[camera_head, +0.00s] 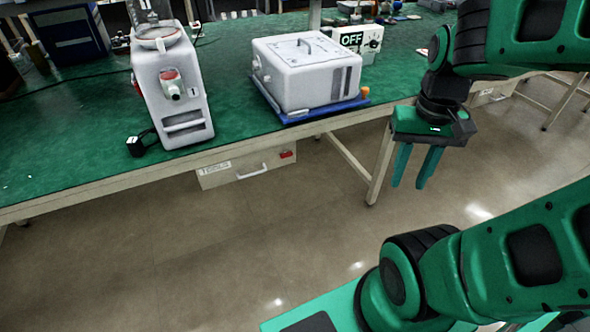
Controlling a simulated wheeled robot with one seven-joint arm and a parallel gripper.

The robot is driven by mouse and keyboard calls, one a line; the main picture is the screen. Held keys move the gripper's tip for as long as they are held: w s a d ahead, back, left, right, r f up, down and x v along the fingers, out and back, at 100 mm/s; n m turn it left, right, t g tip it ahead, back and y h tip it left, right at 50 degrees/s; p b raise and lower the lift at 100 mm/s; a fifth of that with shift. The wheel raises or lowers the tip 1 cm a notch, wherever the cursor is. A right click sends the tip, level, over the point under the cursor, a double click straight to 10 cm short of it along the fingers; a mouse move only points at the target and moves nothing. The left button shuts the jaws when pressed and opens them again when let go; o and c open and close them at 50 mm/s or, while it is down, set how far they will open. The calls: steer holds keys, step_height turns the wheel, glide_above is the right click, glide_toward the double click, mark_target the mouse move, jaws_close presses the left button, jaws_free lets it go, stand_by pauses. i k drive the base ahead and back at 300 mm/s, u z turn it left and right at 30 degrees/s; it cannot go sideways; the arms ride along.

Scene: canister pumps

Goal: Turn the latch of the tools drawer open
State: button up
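The tools drawer (222,176) hangs under the front edge of the green workbench. It has a light front with a small label at its left, a white handle (252,171) in the middle and a red latch (287,155) at its upper right. The drawer looks shut. The latch is too small to tell exactly how it is turned. My gripper (410,186) hangs in the air to the right of the drawer, fingers pointing down. Its two fingers are apart with nothing between them, and it touches nothing.
On the green workbench (70,138) stand a white canister pump (185,120), a white box-shaped unit (300,85) on a blue tray (296,117), and an OFF sign box (352,39). A table leg (380,160) stands between the drawer and my gripper. The floor in front is clear.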

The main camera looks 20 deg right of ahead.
mark_target(286, 154)
steer(key=k, duration=0.9)
steer(key=z, duration=0.4)
steer(key=i, duration=1.95)
steer(key=u, duration=0.15)
steer(key=k, duration=0.65)
steer(key=z, duration=0.3)
